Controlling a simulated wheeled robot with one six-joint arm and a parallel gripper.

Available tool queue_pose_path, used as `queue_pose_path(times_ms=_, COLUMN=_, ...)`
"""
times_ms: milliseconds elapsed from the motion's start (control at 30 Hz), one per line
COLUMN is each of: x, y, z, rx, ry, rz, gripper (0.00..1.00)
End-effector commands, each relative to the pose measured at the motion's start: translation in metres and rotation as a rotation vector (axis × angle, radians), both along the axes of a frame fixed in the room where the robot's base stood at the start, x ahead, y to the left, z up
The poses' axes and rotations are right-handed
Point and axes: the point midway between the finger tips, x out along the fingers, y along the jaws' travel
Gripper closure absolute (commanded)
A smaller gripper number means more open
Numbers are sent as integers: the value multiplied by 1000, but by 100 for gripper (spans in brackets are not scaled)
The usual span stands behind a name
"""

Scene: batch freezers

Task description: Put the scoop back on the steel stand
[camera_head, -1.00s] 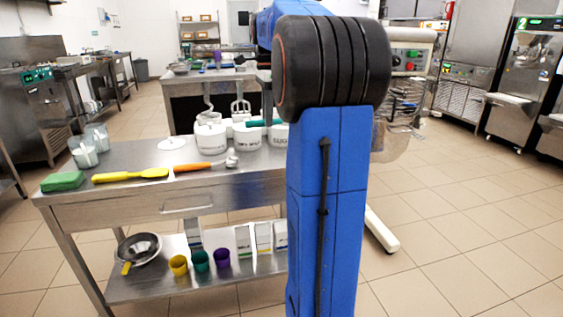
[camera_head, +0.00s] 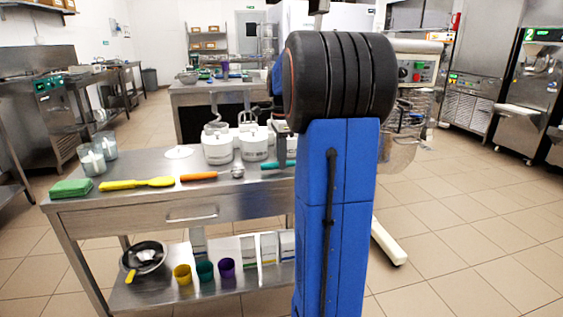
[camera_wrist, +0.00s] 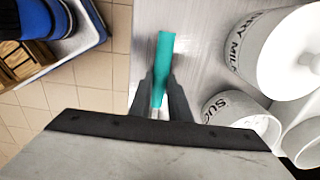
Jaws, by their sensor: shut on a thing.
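A teal handle (camera_wrist: 163,55) stands between the fingers of my gripper (camera_wrist: 161,82), which is shut on it; I take it for the scoop's handle. Its scoop end cannot be made out. In the head view the teal handle (camera_head: 277,165) shows at table height just left of my blue arm, which hides its right part. I cannot tell whether it touches the steel table (camera_head: 125,207). An orange-handled scoop with a round metal end (camera_head: 205,176) lies on the table to its left. I cannot make out a steel stand; my arm hides that part.
White tubs (camera_head: 217,148) stand behind the teal handle; a sugar tub (camera_wrist: 243,118) is close right of my gripper. A yellow spatula (camera_head: 137,183), a green sponge (camera_head: 71,188) and glass jars (camera_head: 92,160) are further left. Cups (camera_head: 205,271) stand on the lower shelf.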

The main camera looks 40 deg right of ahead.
Motion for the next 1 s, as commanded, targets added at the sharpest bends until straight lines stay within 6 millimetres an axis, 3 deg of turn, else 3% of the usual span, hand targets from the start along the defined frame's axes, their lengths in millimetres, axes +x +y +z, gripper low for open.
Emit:
queue_pose_path(times_ms=433, x=0, y=0, z=-10, rx=0, ry=0, rz=0, gripper=100)
queue_pose_path(times_ms=467, x=0, y=0, z=-10, rx=-1, ry=-1, rz=0, gripper=78)
queue_pose_path(times_ms=533, x=0, y=0, z=-10, rx=-1, ry=-1, rz=0, gripper=64)
queue_pose_path(times_ms=867, x=0, y=0, z=-8, rx=-1, ry=-1, rz=0, gripper=64)
queue_pose_path(times_ms=1000, x=0, y=0, z=3, rx=-1, ry=-2, rz=0, gripper=64)
